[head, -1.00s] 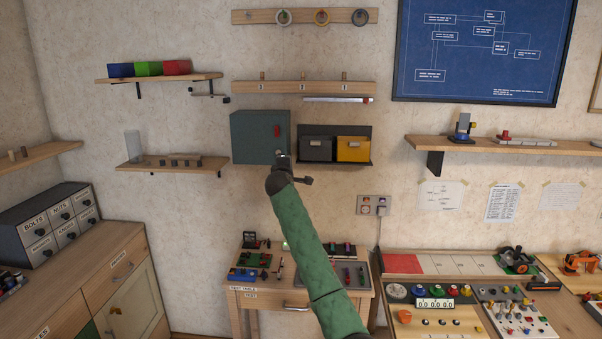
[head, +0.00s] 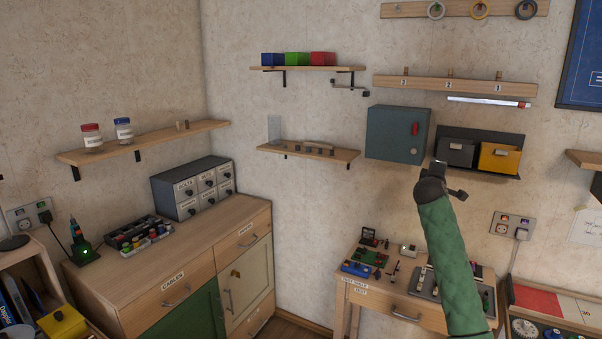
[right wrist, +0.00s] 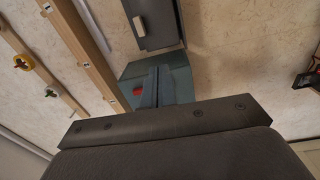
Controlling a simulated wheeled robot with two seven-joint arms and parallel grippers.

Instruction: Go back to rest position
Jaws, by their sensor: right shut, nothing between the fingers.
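One arm in a green sleeve shows in the head view, reaching up from the bottom right. Its gripper, my right gripper (head: 439,170), is small and dark at the arm's upper end. It appears just below and right of the blue-grey wall cabinet (head: 392,136), which has a red handle. In the right wrist view the cabinet (right wrist: 132,72) lies beyond the shut, empty fingers (right wrist: 158,84). I cannot tell how far the fingertips are from the cabinet. My left gripper is in neither view.
A shelf with a grey bin (head: 456,153) and a yellow bin (head: 499,159) is right of the cabinet. Below stands a small wooden table (head: 400,301) with electronics. A wooden cabinet (head: 190,250) with a drawer unit (head: 193,188) fills the left.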

